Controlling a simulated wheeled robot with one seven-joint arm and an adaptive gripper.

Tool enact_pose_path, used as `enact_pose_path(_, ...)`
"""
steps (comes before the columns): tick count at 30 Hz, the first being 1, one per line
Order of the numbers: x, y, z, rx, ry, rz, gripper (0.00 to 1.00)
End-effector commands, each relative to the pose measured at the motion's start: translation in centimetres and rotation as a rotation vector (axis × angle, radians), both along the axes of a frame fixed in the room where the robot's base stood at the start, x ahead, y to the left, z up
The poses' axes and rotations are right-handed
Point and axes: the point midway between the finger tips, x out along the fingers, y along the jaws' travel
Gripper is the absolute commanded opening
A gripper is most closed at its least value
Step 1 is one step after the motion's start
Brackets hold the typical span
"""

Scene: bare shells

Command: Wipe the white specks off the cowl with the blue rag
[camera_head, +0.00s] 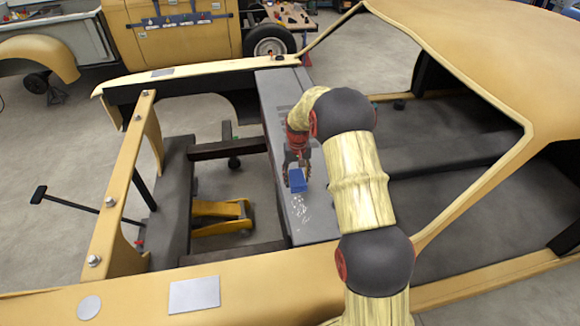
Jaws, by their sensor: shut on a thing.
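The blue rag (297,181) is a small blue block-like shape at the tip of my gripper (296,170). My gripper is shut on it and points down over the cowl (319,222), the long grey panel across the car shell. The white specks (300,211) form a scattered patch on the cowl, just in front of the rag on the near side. The rag is at the far edge of this patch. I cannot tell whether it touches the cowl. My arm covers part of the view to the right of the gripper.
Left of the cowl is the open engine bay with dark beams and a yellow jack (220,212). A yellow front bar (118,190) and the near fender (255,290) frame it. The yellow roof (480,60) arches over the cabin at right. Another yellow vehicle (180,45) stands behind.

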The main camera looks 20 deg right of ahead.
Motion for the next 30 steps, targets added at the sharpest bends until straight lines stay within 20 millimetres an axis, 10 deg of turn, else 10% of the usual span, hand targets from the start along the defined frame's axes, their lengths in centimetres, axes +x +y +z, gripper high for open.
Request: enact_pose_path(30, 0.0, 0.0, -6.1, 0.000, 0.001, 0.000, 0.29)
